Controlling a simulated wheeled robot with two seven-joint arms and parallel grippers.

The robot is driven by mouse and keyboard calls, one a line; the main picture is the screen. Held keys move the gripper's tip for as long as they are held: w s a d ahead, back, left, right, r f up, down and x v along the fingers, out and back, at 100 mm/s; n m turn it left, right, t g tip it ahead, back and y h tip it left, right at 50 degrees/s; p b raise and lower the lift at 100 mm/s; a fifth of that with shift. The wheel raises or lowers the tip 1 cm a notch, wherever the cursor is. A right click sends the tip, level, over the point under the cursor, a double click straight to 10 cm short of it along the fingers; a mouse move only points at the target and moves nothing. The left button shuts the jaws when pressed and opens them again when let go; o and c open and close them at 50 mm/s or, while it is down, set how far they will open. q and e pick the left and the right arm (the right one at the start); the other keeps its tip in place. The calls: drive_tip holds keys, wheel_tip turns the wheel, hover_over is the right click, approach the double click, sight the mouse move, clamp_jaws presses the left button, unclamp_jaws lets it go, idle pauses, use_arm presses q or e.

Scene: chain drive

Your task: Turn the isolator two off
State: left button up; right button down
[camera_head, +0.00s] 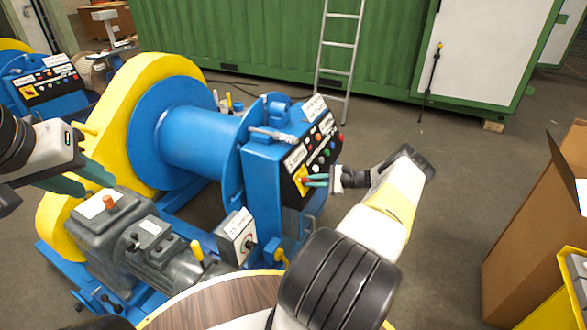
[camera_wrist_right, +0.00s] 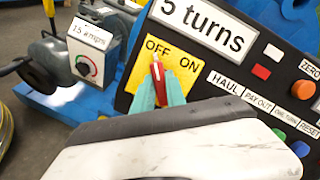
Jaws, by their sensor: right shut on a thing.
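A red isolator handle (camera_wrist_right: 158,80) sits on a yellow plate (camera_wrist_right: 186,70) marked OFF on the left and ON on the right, in the right wrist view. My right gripper (camera_wrist_right: 160,90) is shut on the handle, with a green fingertip on each side. The handle stands nearly upright in that view, leaning slightly left. In the head view my right gripper (camera_head: 316,180) reaches the front panel of the blue winch (camera_head: 262,175), and its fingers hide most of the handle. My left gripper (camera_head: 86,178) is open and empty over the motor side, near the yellow guard.
Coloured buttons (camera_wrist_right: 302,90) sit right of the plate. A small box with a dial (camera_head: 238,238) stands left of the panel. Another winch with a panel (camera_head: 45,84) is at the far left. A cardboard box (camera_head: 530,230) is at the right. A ladder (camera_head: 338,60) leans at the back.

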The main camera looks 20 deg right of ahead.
drive_tip(key=shift+f+n, duration=0.1)
drive_tip(key=shift+n, duration=0.5)
drive_tip(key=shift+g, duration=0.3)
drive_tip(key=c, duration=1.4)
unclamp_jaws()
drive_tip(key=shift+o, duration=0.2)
drive_tip(key=v, duration=0.8)
